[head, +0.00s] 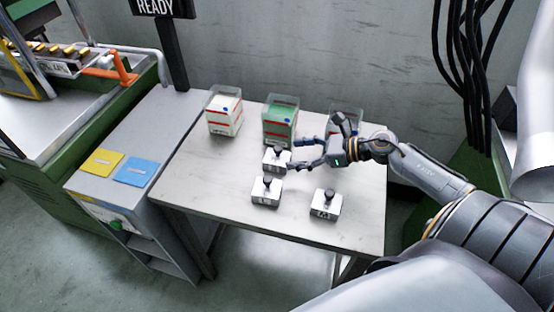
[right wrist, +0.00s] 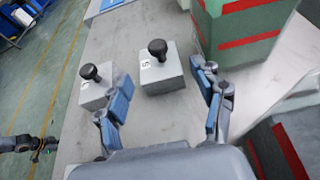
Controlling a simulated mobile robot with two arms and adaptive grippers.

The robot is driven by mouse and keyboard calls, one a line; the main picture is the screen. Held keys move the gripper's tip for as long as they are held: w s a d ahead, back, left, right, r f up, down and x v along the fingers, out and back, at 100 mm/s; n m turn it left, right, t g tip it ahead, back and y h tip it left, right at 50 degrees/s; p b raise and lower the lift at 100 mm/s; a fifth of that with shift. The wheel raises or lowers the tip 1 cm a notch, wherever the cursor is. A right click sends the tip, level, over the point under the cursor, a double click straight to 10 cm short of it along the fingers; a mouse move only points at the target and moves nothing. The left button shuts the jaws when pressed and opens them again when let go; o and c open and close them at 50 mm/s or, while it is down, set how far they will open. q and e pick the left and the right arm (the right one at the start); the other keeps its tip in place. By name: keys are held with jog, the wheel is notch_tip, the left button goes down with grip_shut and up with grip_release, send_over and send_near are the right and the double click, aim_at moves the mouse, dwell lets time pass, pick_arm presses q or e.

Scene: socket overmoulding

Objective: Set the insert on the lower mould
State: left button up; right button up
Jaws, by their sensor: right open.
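Three grey metal blocks with black knobs stand on the table: a rear block (head: 273,163), a front-left block (head: 266,197) and a front-right block (head: 322,208). I cannot tell which is the insert. My right gripper (head: 294,153) is open and empty, beside the rear block. In the right wrist view its fingers (right wrist: 164,80) are spread, with one knobbed block (right wrist: 162,78) just ahead between them and another (right wrist: 93,95) beyond the left finger. What looks like my left gripper (right wrist: 38,144) is small at the left edge of that view; its fingers are unclear. The lower mould is not identifiable.
A white-and-red bin (head: 225,116), a green bin (head: 279,132) and a third bin (head: 346,117), partly behind my gripper, line the back of the table (head: 220,165). Left are a cabinet with yellow (head: 101,162) and blue (head: 136,171) plates and a green machine (head: 70,130).

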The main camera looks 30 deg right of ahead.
aim_at(280, 157)
jog(key=x, duration=0.5)
jog(key=shift+s+a+f+p, duration=0.1)
jog(key=shift+f+p, duration=0.3)
jog(key=shift+f, duration=0.05)
jog(key=c, duration=1.4)
jog(key=shift+r, duration=0.1)
grip_shut()
